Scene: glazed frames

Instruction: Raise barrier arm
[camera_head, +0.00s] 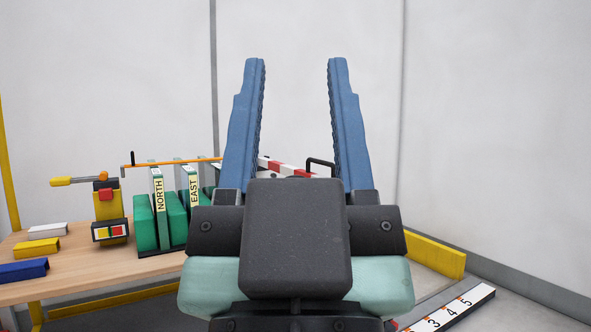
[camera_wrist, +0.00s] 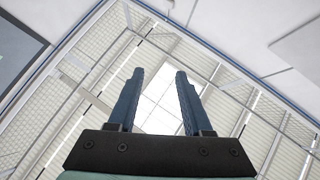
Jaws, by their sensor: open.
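My gripper (camera_head: 297,75) is open and empty, with its blue fingers pointing up in the head view. In the wrist view my gripper (camera_wrist: 157,75) also shows open, against the ceiling. The red and white striped barrier arm (camera_head: 287,169) shows partly between my fingers in the head view, behind my gripper. A dark handle (camera_head: 320,161) stands at its right. My gripper hides much of the barrier arm, and no contact with it shows.
A wooden table (camera_head: 120,272) at the left bears a yellow-handled lever device (camera_head: 108,204), green blocks labelled NORTH and EAST (camera_head: 176,215), and coloured blocks (camera_head: 37,248). A yellow rail (camera_head: 432,256) and numbered strip (camera_head: 450,311) lie at the right. Walls close off the back.

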